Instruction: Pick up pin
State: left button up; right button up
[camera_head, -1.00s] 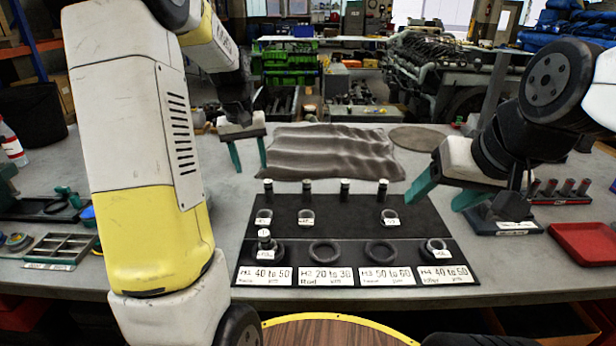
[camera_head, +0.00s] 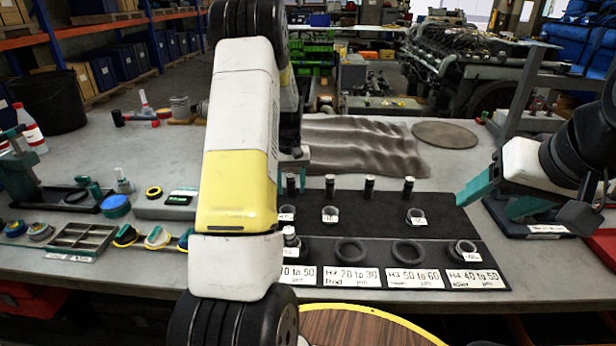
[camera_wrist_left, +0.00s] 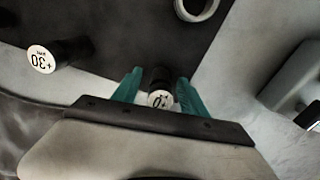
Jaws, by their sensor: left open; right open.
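My right gripper (camera_head: 488,203) is open and empty right of the mat.
Dark rings (camera_head: 350,250) lie on the mat's front part, above printed labels. A crumpled grey cloth (camera_head: 360,145) lies behind the row. A divided tray (camera_head: 85,238) and small tools occupy the left.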

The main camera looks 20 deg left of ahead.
pick_arm(q)
jog(key=shift+f, duration=0.2)
grip_shut()
dwell(0.3)
